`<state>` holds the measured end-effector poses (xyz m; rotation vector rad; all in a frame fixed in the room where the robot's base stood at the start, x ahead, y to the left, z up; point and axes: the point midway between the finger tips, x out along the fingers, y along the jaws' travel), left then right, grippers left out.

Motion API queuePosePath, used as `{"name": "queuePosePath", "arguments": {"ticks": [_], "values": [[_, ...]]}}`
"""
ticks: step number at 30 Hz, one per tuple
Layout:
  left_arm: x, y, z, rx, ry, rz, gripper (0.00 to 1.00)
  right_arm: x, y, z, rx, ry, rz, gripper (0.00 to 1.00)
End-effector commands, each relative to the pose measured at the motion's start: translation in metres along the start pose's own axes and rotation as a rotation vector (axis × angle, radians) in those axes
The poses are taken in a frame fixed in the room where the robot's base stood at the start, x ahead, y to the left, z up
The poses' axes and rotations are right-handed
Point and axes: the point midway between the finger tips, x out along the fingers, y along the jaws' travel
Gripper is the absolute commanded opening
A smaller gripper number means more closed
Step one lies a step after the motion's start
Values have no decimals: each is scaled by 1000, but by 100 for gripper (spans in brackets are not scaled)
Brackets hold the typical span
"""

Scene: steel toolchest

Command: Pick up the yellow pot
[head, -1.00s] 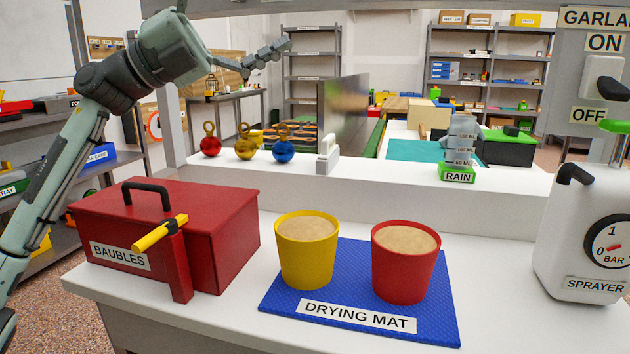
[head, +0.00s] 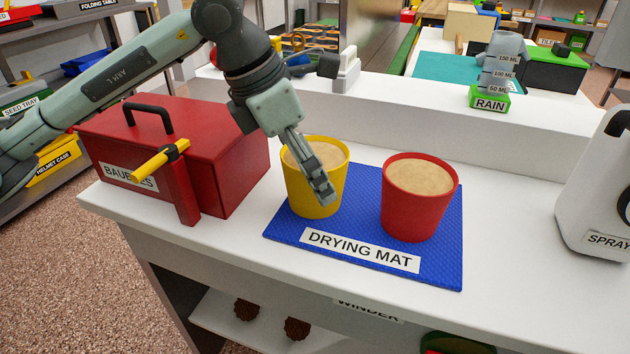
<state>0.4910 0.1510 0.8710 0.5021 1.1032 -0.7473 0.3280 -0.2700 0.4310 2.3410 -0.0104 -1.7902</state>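The yellow pot (head: 302,194), filled with a brown material, stands upright on the left part of the blue drying mat (head: 364,190). My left gripper (head: 322,188) points down at the pot. Its fingers overlap the pot's opening and near side in the head view, hiding part of the rim and wall. I cannot tell whether the fingers are open or shut, or whether they touch the pot. My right gripper is not in view.
A red pot (head: 412,212) stands on the mat to the right. A red baubles box (head: 232,170) with a yellow-handled latch is on the left. A white sprayer (head: 590,190) is at the right. A raised white ledge (head: 440,115) runs behind.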

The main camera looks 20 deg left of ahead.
Motion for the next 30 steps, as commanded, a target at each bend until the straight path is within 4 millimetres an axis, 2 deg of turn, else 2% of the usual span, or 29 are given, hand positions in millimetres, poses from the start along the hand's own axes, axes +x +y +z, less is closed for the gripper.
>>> {"name": "queuePosePath", "arguments": {"ticks": [3, 6, 13, 30], "values": [[17, -1, 0, 0, 1, -3, 100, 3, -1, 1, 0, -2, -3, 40], [24, -1, 0, 1, 0, -2, 100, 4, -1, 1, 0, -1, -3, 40], [25, -1, 0, 0, -2, -1, 100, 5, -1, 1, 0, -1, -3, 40], [25, -1, 0, 0, -1, -2, 30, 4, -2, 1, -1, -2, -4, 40]]}}
